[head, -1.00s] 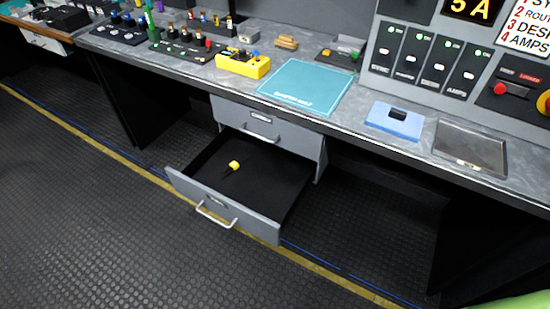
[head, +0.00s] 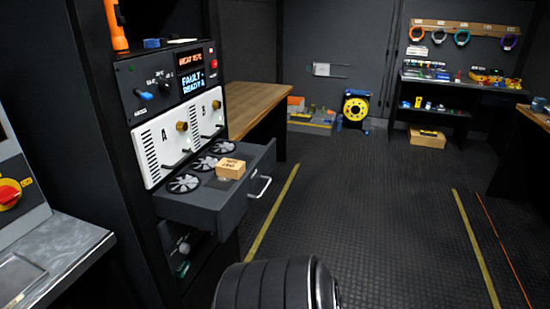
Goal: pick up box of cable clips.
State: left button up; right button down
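A small tan cardboard box (head: 231,168) with dark lettering lies in an open grey drawer (head: 200,209), near its right side. The lettering is too small to read, so I cannot tell if it is the box of cable clips. Several round black fans (head: 184,183) lie in the same drawer, to the left of and behind the box. Another cardboard box (head: 427,138) stands on the floor under the far shelf; its contents cannot be told. Neither of my grippers is in view. A black ribbed part of my own arm shows at the bottom middle.
The drawer juts from a dark rack (head: 125,85) with white panels. A wooden-topped bench (head: 255,105) stands behind it. A yellow cable reel (head: 356,109) stands by the back wall. The grey desk (head: 50,250) is at left. The rubber floor (head: 370,210) is clear in the middle.

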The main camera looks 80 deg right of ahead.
aim_at(233, 170)
jog(key=z, duration=2.35)
jog(key=i+j, duration=0.55)
jog(key=i, duration=0.2)
jog(key=u, duration=0.05)
